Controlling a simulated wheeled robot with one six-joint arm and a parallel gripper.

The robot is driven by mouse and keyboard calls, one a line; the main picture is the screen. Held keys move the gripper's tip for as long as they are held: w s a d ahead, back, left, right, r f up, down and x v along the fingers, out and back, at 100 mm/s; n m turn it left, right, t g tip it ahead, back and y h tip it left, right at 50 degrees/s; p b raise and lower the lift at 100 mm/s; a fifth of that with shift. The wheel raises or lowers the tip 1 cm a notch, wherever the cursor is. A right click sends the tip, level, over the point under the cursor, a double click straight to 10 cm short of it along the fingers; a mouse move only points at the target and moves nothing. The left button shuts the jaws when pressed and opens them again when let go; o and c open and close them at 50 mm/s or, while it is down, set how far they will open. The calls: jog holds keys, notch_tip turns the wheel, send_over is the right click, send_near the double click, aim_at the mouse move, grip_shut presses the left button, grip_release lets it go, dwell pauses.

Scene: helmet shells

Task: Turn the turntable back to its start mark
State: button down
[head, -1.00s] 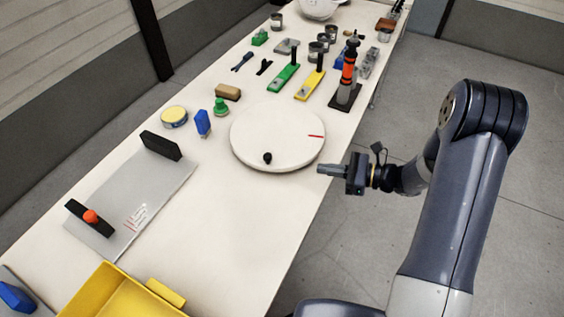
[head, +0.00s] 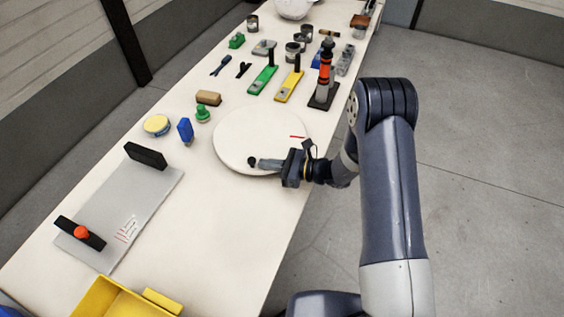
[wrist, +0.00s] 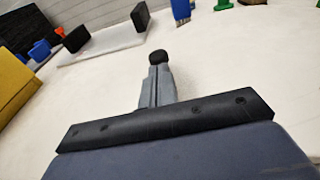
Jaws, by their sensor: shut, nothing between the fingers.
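The turntable (head: 245,130) is a round white disc on the bench, with a red mark (head: 297,137) on its right side. A small black knob (head: 252,161) stands near its front edge. My gripper (head: 260,163) is shut and empty, reaching over the front of the disc from the right. Its fingertips are right at the knob; I cannot tell whether they touch it. In the wrist view the black knob (wrist: 158,57) shows just beyond the tips of my shut fingers (wrist: 157,78). No separate start mark can be made out.
A grey plate with black blocks (head: 150,205) lies to the left, with a yellow bin (head: 100,300) in front. A blue block (head: 185,130), green knob piece (head: 203,114) and brown block (head: 208,98) stand left of the disc. An orange-black post (head: 325,75) stands behind it.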

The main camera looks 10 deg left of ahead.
aim_at(251, 164)
jog(key=shift+a, duration=0.35)
jog(key=shift+f, duration=0.1)
jog(key=a+b, duration=0.2)
jog(key=b, duration=0.1)
jog(key=shift+s+a+f, duration=0.15)
jog(key=shift+s+f, duration=0.05)
jog(key=shift+s, duration=0.15)
jog(key=shift+s+a+r+b, duration=0.1)
jog(key=shift+a+r+b, duration=0.15)
jog(key=shift+a+b, duration=0.4)
jog(key=shift+a, duration=0.1)
jog(key=shift+d, duration=0.35)
jog(key=s+d, duration=0.1)
jog(key=d, duration=0.3)
jog(key=s+d+r+b, duration=0.1)
jog(key=s+d, duration=0.1)
jog(key=d, duration=0.2)
jog(key=s+d+r+b, duration=0.1)
jog(key=d, duration=0.3)
jog(key=shift+s+d, duration=0.15)
jog(key=shift+s, duration=0.25)
